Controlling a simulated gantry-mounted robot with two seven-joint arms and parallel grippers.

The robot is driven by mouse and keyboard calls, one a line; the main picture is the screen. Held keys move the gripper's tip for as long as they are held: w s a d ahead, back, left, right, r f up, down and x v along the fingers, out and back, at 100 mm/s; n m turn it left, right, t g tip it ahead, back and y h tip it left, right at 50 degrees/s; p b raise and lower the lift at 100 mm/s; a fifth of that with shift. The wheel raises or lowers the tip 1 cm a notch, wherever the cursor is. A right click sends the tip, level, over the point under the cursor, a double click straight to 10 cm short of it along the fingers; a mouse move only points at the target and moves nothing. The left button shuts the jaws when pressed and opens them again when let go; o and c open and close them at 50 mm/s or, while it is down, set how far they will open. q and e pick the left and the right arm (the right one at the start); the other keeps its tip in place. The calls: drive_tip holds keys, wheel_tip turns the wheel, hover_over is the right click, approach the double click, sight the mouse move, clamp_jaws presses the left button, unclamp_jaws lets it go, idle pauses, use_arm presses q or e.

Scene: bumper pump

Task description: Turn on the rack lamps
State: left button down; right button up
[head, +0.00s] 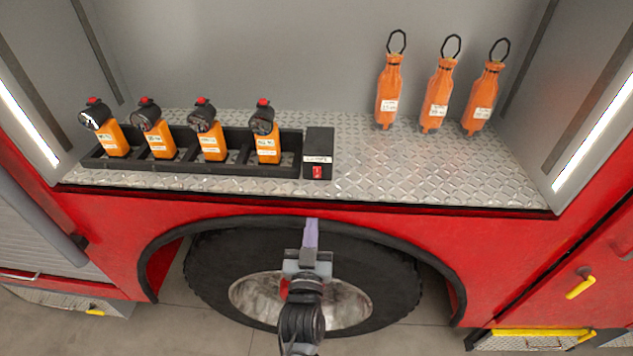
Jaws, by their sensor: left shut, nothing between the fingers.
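A black rack (190,165) stands on the left of the diamond-plate shelf. Several orange lamps with black heads stand in its slots: a far-left lamp (108,135), a second lamp (158,139), a third lamp (209,141) and a right-end lamp (266,145). Each has a red cap on top. A black box (319,143) with a white label and a red switch (317,172) adjoins the rack's right end. My left gripper (311,228) is shut and empty, below the shelf edge and in front of the wheel, under the box. My right gripper is out of view.
Three orange bottle-shaped packs (388,92) with black loops stand at the right rear of the shelf. The shelf (410,178) is clear right of the box. Side walls bound the compartment. A tyre (390,265) lies below.

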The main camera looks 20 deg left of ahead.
use_arm(q)
drive_tip(key=p, duration=0.2)
approach(316, 171)
drive_tip(key=x, duration=0.5)
drive_tip(key=shift+w+d+r, duration=0.1)
drive_tip(key=shift+r, duration=0.15)
drive_tip(key=shift+p+x, duration=0.35)
drive_tip(key=shift+x, duration=0.5)
drive_tip(key=shift+f, duration=0.1)
drive_tip(key=shift+p, duration=0.35)
drive_tip(key=g+p, duration=0.1)
drive_tip(key=p, duration=0.1)
drive_tip(key=r+g+p, duration=0.1)
drive_tip(key=p, duration=0.2)
drive_tip(key=shift+w+h, duration=0.2)
drive_tip(key=shift+h, duration=0.1)
drive_tip(key=shift+f+g+p, duration=0.15)
drive_tip(key=shift+g+p, duration=0.25)
drive_tip(key=shift+p, duration=0.3)
drive_tip(key=shift+f, duration=0.15)
drive_tip(key=shift+a, duration=0.25)
